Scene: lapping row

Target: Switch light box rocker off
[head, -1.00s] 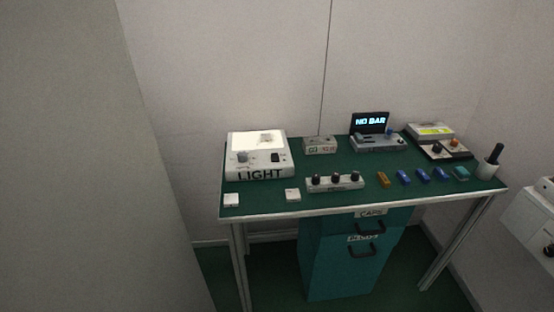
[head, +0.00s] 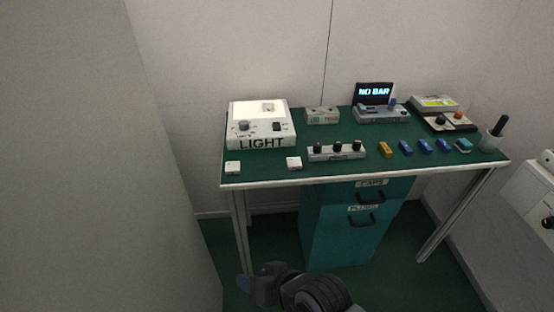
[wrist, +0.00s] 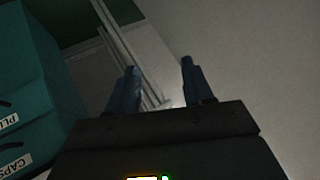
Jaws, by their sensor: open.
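The white light box (head: 262,125) stands at the left end of the green-topped table, with "LIGHT" on its front and its top panel lit. The black rocker (head: 276,127) is on the right of its control face, beside a grey knob (head: 243,126). Its exact tilt is too small to tell. My arm shows at the bottom of the head view, below and in front of the table. In the wrist view my gripper (wrist: 158,82) has its two blue fingers apart with nothing between them. It is well away from the light box, which is not in the wrist view.
A grey wall panel (head: 100,160) fills the left.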

